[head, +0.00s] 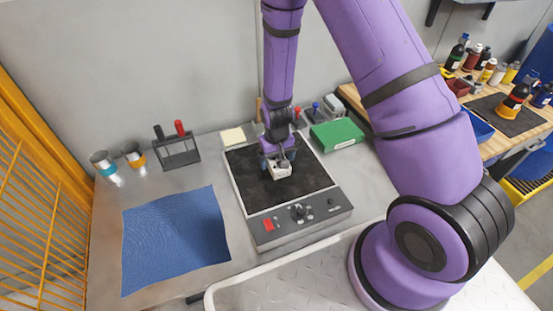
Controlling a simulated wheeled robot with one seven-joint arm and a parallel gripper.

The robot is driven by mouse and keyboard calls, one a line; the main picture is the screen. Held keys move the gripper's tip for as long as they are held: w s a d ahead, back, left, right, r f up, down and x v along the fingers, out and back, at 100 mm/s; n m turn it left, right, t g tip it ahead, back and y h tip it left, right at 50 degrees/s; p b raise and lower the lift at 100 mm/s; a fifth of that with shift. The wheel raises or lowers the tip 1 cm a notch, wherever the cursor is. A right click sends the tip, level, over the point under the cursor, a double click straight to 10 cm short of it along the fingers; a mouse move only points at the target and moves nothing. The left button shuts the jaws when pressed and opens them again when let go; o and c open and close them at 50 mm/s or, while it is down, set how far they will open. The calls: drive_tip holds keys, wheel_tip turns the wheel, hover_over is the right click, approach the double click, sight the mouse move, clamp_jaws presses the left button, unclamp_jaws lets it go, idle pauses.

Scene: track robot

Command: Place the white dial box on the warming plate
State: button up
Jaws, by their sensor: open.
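The warming plate (307,190) has a black top and a grey front panel with knobs and a red switch. It stands in the middle of the metal bench. A small white box (281,172), which looks like the white dial box, is on or just above the black top, near its middle. My gripper (277,161) points down at the box from above and is open. Its fingers are around or right over the box; I cannot tell exactly. The wrist hides part of the box and of the plate behind it.
A blue cloth (175,241) lies at front left. A green box (337,134) is behind the plate at right. A wooden bench with bottles (456,53) is at far right.

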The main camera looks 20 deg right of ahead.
wheel_tip(320, 180, up, 12)
wheel_tip(320, 180, up, 10)
drive_tip(key=r+t, duration=0.1)
hover_over(277, 158)
drive_tip(key=s+d, duration=0.1)
drive_tip(key=s, duration=0.1)
drive_tip(key=s+d+r+t, duration=0.2)
drive_tip(key=s+r, duration=0.3)
drive_tip(key=r, duration=0.5)
drive_tip(key=s+d+r+t, duration=0.1)
drive_tip(key=s+d+r, duration=0.1)
drive_tip(key=s+r, duration=0.4)
drive_tip(key=s+d+r+t, duration=0.1)
drive_tip(key=s+r, duration=0.5)
drive_tip(key=s, duration=0.5)
drive_tip(key=shift+d+r, duration=0.25)
drive_tip(key=shift+d, duration=0.1)
